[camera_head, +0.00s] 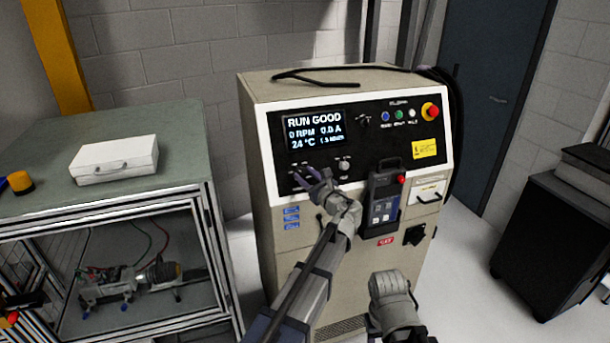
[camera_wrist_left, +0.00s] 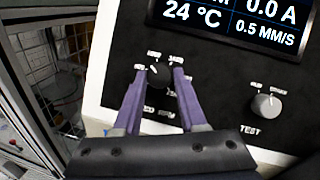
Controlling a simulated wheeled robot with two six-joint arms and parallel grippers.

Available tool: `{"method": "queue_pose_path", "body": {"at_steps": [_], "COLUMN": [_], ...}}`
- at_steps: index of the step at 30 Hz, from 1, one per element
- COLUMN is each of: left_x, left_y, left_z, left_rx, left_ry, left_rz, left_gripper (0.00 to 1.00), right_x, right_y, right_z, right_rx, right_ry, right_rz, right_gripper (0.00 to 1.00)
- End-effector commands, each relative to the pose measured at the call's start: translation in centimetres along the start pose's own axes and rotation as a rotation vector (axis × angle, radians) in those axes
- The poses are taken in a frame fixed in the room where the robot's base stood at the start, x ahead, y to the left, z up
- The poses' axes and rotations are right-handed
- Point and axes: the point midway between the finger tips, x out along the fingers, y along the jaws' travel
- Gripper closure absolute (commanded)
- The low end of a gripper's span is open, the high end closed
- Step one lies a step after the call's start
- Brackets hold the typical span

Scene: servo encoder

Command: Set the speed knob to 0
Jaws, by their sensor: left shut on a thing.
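The speed knob (camera_wrist_left: 157,76) is a small black dial on the dark panel, ringed by white labels, some partly covered by my fingers. A light mark shows at its upper left; I cannot read exactly which label it meets. My left gripper (camera_wrist_left: 159,74) has its two purple fingers on either side of the knob and is shut on it. In the head view the left gripper (camera_head: 308,173) reaches the panel's lower left and largely hides the knob. The display (camera_head: 315,130) reads RUN GOOD, 0 RPM, 0.0 A, 24 °C. My right gripper is not in view.
A grey TEST knob (camera_wrist_left: 266,105) sits right of the speed knob. A handheld pendant (camera_head: 384,200) hangs on the cabinet front, and a red emergency button (camera_head: 430,111) is at upper right. A bench (camera_head: 90,205) with a white case (camera_head: 115,158) stands left.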

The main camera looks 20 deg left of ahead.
Motion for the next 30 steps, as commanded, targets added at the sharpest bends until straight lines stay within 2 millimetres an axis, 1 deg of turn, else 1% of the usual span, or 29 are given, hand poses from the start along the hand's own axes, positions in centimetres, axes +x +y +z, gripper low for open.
{"method": "queue_pose_path", "body": {"at_steps": [1,14,30], "left_x": [0.1,0.2,0.3], "left_y": [-0.4,-0.8,-1.0], "left_z": [0.3,0.6,1.0], "left_rx": [-0.039,-0.408,-0.872], "left_ry": [0.000,0.020,0.046], "left_rz": [0.019,0.192,0.408], "left_gripper": [1.00,1.00,1.00], "right_x": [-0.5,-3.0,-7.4], "right_y": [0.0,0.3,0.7], "right_z": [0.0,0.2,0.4], "right_rx": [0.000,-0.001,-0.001], "right_ry": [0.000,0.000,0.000], "right_rz": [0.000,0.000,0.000], "right_gripper": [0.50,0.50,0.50]}}
